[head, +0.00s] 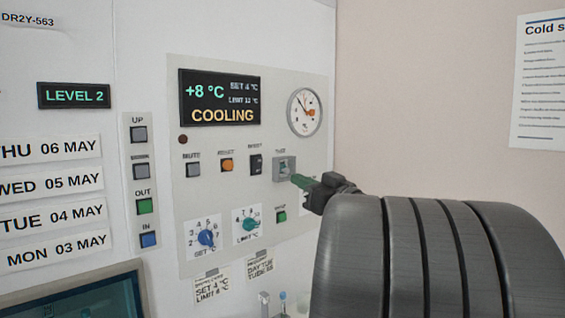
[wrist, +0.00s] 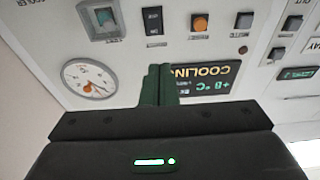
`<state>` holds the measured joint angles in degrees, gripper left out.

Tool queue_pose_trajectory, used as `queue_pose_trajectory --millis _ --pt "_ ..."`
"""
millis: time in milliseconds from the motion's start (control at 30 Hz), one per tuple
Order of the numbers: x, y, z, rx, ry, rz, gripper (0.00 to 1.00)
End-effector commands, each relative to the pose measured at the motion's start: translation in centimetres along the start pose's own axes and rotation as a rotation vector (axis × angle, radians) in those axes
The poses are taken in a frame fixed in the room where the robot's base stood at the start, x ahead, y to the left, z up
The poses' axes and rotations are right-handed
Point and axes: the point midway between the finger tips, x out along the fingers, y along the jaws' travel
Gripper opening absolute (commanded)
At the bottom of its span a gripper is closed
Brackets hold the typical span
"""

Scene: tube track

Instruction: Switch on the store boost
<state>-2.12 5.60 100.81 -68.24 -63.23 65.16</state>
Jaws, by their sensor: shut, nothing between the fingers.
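The store's control panel (head: 221,150) is on the wall. Its display (head: 219,97) reads +8 °C and COOLING. My gripper (head: 300,180) has green fingers, shut and empty, just right of and below the framed switch; contact cannot be told. In the wrist view, my fingers (wrist: 158,70) stand before the upside-down panel, with the rocker (wrist: 153,20) and framed switch (wrist: 103,20) beyond.
A grey button (head: 193,169), orange button (head: 227,165) and dial gauge (head: 304,112) are nearby. Two knobs (head: 207,237) (head: 250,224) and a green button (head: 281,215) sit below. A column of buttons (head: 144,206) stands left. The wall (head: 420,100) at right is clear near the panel.

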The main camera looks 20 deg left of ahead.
Motion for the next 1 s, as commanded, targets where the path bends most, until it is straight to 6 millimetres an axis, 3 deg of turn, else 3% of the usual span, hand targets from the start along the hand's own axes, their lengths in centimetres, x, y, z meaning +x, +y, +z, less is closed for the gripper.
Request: queue_pose_trajectory --millis 367,1000 --pt "0.8 0.0 -0.1 0.0 0.001 0.002 0.0" --pt "12.3 0.0 -0.1 0.0 0.0 0.001 0.0"
